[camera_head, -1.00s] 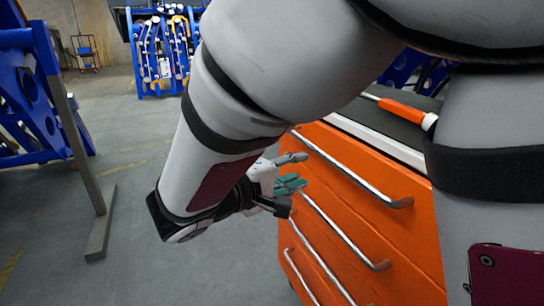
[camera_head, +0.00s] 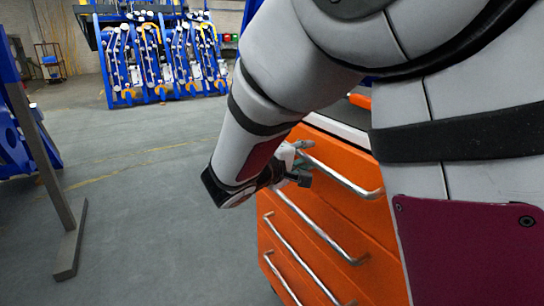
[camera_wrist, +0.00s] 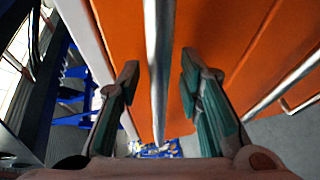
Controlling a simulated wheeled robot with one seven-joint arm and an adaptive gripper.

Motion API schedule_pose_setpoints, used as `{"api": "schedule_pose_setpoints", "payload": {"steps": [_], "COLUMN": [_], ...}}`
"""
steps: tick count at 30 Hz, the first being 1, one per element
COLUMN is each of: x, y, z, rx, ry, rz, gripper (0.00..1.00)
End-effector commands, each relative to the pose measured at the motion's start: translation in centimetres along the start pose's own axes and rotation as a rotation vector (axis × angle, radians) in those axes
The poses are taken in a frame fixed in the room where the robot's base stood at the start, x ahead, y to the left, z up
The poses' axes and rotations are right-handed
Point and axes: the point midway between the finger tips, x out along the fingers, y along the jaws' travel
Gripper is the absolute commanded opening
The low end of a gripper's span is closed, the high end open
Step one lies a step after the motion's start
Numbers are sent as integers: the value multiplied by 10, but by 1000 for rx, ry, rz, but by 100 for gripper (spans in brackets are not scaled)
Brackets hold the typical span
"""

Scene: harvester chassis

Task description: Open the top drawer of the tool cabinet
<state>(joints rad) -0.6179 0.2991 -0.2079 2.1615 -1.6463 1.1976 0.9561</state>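The orange tool cabinet (camera_head: 335,221) stands right of centre in the head view, its drawer fronts facing left. The top drawer's silver bar handle (camera_head: 345,181) runs along its upper front. My gripper (camera_head: 301,168) is at the far end of this handle, partly hidden by my arm. In the wrist view, the top handle (camera_wrist: 160,40) passes between the two teal-padded fingers of my open gripper (camera_wrist: 159,72), with a gap on each side. The top drawer (camera_wrist: 205,25) looks closed.
Lower drawer handles (camera_head: 314,227) lie below the top one; one also shows at right in the wrist view (camera_wrist: 283,80). A grey post with a foot (camera_head: 66,258) stands at left. Blue racks (camera_head: 160,55) stand far back. The floor (camera_head: 150,220) left of the cabinet is clear.

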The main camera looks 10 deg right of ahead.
Motion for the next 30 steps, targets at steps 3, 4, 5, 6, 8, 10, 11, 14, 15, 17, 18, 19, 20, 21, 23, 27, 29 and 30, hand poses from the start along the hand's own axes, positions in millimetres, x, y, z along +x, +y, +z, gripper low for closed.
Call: {"api": "schedule_pose_setpoints", "payload": {"steps": [3,4,5,6,8,10,11,14,15,17,18,19,20,21,23,27,29,30], "x": [0,0,0,0,0,0,0,0,0,0,0,-1,-2,-3,-7,-24,-34,-42], "y": [0,0,0,0,0,0,0,0,0,0,0,0,0,-1,-2,-6,-8,-10], "z": [0,0,0,0,0,0,0,0,0,0,0,-1,-1,-2,-4,-11,-15,-19], "rx": [0,0,0,0,0,0,0,0,0,0,0,0,0,0,1,0,1,0], "ry": [0,0,0,0,0,0,0,0,0,0,0,1,1,1,3,5,6,7], "rz": [0,0,0,0,0,0,0,0,0,0,0,0,0,0,0,-1,-2,-1], "gripper": [33,33,33,33,20,4,0,0,0,0,0,0,0,0,0,0,0,0]}}
